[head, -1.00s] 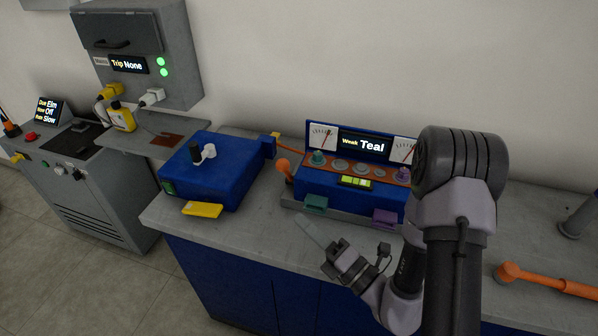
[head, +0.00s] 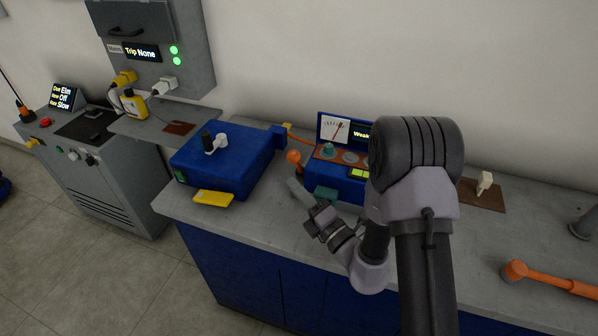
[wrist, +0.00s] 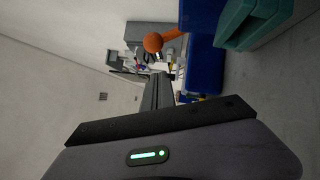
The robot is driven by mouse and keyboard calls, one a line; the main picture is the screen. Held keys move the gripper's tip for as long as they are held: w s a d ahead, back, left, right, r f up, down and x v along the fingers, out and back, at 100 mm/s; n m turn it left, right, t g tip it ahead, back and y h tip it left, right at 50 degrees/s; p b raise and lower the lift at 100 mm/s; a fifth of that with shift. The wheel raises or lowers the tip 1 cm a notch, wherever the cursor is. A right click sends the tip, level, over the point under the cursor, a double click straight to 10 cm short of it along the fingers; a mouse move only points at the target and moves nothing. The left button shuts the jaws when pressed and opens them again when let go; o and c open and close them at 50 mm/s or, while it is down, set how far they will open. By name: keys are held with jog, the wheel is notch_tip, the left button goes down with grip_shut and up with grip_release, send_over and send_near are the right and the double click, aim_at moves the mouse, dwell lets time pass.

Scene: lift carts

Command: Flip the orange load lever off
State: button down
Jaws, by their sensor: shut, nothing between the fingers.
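The orange load lever (head: 294,157) has a round ball end and stands at the left side of the blue meter box (head: 336,181). The ball and its orange stem also show in the wrist view (wrist: 154,42), beyond my fingers and slightly left of them. My gripper (head: 295,186) is shut and empty, its tip just below and in front of the lever in the head view. It also shows in the wrist view (wrist: 158,88). I cannot tell whether the tip touches the lever. My arm hides the right part of the meter box.
A blue box (head: 228,160) with a black-and-white handle and a yellow tab stands left of the lever. A teal block (head: 325,194) sits at the meter box's front, close to my gripper. An orange rod (head: 548,279) lies at the right.

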jog(key=w, duration=0.2)
jog(key=w+r, duration=0.1)
jog(key=shift+w+d+r, duration=0.1)
jog(key=shift+w+d, duration=0.2)
jog(key=shift+w, duration=0.1)
